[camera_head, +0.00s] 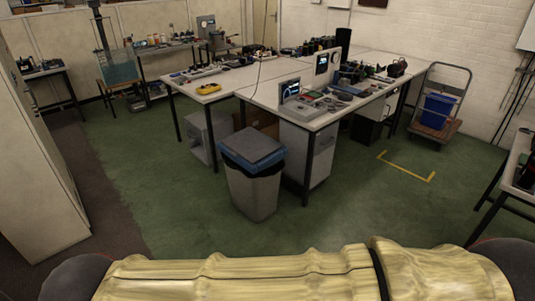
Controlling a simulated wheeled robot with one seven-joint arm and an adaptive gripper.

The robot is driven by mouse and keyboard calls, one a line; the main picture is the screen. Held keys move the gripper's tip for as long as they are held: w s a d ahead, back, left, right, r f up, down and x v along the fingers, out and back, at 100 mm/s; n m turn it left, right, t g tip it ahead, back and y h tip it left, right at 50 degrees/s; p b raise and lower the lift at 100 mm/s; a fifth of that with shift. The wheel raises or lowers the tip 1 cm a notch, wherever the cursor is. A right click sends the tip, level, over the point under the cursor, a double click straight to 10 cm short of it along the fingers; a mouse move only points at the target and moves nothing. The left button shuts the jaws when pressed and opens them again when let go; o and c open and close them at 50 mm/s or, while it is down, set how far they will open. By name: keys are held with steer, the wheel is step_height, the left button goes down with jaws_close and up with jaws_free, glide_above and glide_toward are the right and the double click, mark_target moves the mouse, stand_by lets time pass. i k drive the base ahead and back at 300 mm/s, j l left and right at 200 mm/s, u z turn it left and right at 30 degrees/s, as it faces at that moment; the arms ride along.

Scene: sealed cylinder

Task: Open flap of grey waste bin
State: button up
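The grey waste bin (251,193) stands on the green floor in front of the near end of the workbench. Its body is light grey and tapered. Its grey-blue flap lid (253,145) lies over the top, and the flap looks closed. A dark liner edge shows under the lid rim. My gripper is not in view, and nothing touches the bin.
White workbenches (262,92) with instruments stand just behind the bin, with dark legs beside it. A tall cabinet (38,170) stands at left. A trolley with a blue crate (437,109) is at right. Green floor (175,205) is clear left of the bin.

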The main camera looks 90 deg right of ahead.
mark_target(251, 145)
steer(key=l+z, duration=0.1)
steer(key=z, duration=2.5)
steer(key=i+l, duration=0.15)
steer(key=i, duration=0.5)
steer(key=i+l, duration=0.1)
steer(key=i, duration=0.55)
steer(key=i+l, duration=0.15)
steer(key=i, duration=0.55)
steer(key=i+l, duration=0.15)
steer(key=i, duration=0.5)
